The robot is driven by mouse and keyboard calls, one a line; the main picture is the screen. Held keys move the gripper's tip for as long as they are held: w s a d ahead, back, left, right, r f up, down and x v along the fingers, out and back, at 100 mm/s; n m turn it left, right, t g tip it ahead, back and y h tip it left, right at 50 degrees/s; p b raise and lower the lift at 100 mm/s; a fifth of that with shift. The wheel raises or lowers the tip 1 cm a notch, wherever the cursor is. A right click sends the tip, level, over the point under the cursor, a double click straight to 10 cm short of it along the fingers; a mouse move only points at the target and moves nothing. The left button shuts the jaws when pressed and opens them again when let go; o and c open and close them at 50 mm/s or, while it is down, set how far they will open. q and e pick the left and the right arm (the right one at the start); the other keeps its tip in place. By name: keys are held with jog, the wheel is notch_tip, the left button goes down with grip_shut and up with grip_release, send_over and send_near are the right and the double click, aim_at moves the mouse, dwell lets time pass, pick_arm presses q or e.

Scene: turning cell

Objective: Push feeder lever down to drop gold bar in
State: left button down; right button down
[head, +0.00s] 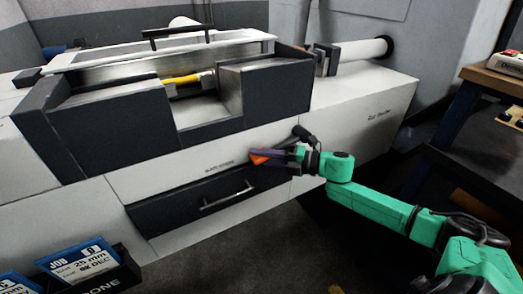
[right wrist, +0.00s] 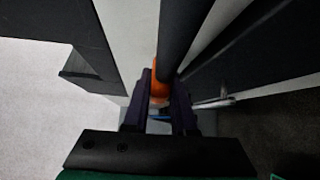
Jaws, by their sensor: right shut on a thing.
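The feeder lever (head: 303,132) is a dark rod at the front of the white and dark machine. Its orange part (head: 260,159) shows between my fingers. My right gripper (head: 263,155) is shut on the lever, its purple fingers on both sides of the orange part. In the right wrist view the dark lever rod (right wrist: 182,35) runs from the top edge down to the orange part (right wrist: 159,92) between the fingers (right wrist: 160,90). A gold bar (head: 180,80) lies in the machine's open bay, partly hidden by the dark housing. My left gripper is not in view.
A dark drawer front with a metal handle (head: 228,198) is just below the lever. A white feeder tube (head: 355,52) is at the back right. A dark bench (head: 470,140) stands at the right, and a blue job card (head: 80,262) at the lower left.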

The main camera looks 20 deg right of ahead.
jog(key=shift+d+f+n+g+h+b, duration=0.25)
jog(key=shift+f+n+h, duration=0.2)
jog(key=shift+f, duration=0.55)
jog(key=shift+d+f+n+g+h+b, duration=0.2)
jog(key=shift+f+n+h, duration=0.25)
jog(key=shift+f, duration=0.5)
jog(key=c, duration=0.7)
grip_release()
jog(key=shift+s, duration=0.1)
jog(key=shift+s+d, duration=0.35)
jog(key=shift+d, duration=0.15)
jog(key=p+v, duration=0.5)
jog(key=v, duration=0.8)
jog(key=shift+d+r, duration=0.1)
jog(key=shift+r, duration=0.15)
